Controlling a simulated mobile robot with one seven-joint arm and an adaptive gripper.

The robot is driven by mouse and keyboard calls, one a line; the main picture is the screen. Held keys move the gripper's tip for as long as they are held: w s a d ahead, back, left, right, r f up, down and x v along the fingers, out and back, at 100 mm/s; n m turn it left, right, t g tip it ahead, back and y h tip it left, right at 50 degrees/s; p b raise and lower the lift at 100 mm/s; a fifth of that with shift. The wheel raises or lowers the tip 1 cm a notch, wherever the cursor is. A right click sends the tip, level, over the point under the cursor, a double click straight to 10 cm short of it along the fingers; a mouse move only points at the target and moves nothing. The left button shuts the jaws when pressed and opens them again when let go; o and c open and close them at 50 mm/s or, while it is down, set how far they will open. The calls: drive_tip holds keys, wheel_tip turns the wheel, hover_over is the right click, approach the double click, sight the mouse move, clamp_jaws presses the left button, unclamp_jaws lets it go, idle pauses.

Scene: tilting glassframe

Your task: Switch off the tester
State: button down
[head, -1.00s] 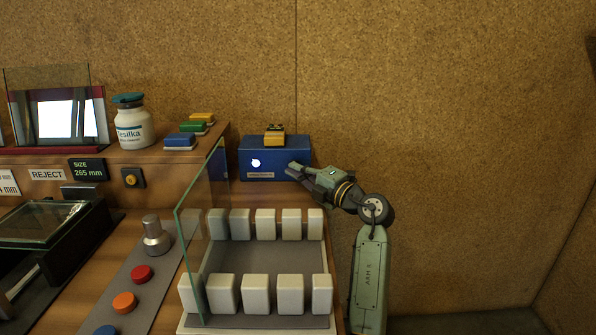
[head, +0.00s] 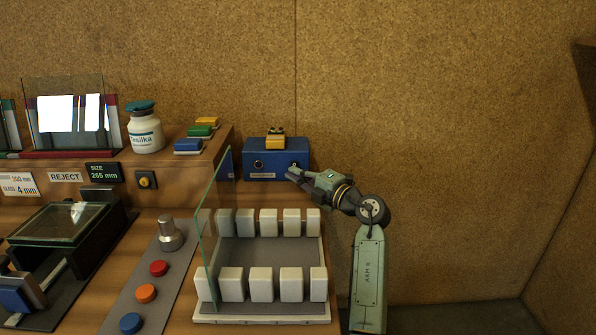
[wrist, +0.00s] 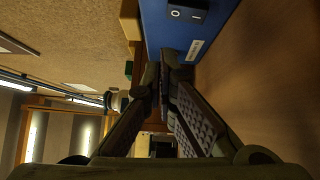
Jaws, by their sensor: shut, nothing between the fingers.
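The tester appears to be the blue box (head: 275,162) against the cork wall in the head view, with a yellow part (head: 276,138) on top. A round lamp (head: 258,165) on its front looks dark. In the wrist view the blue box (wrist: 160,20) fills the top, showing a black rocker switch (wrist: 187,13) marked O and I and a white label (wrist: 195,48). My gripper (head: 291,173) is shut and empty at the box's lower right front. In the wrist view my gripper's fingertips (wrist: 164,68) are just short of the box face; contact cannot be told. The rocker's tilt is unclear.
A white bottle (head: 146,133) and coloured pads (head: 200,131) sit on the ledge to the left. Open space lies right of my arm.

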drive_tip(key=b+v, duration=0.1)
drive_tip(key=v, duration=0.2)
drive_tip(key=b+v, duration=0.1)
drive_tip(key=v, duration=0.1)
drive_tip(key=r+v, duration=0.1)
drive_tip(key=v, duration=0.2)
drive_tip(key=shift+s+d+b, duration=0.25)
drive_tip(key=shift+d+b, duration=0.1)
drive_tip(key=shift+b, duration=0.05)
drive_tip(key=shift+s+d+r, duration=0.15)
drive_tip(key=shift+s+d, duration=0.25)
drive_tip(key=shift+s, duration=0.05)
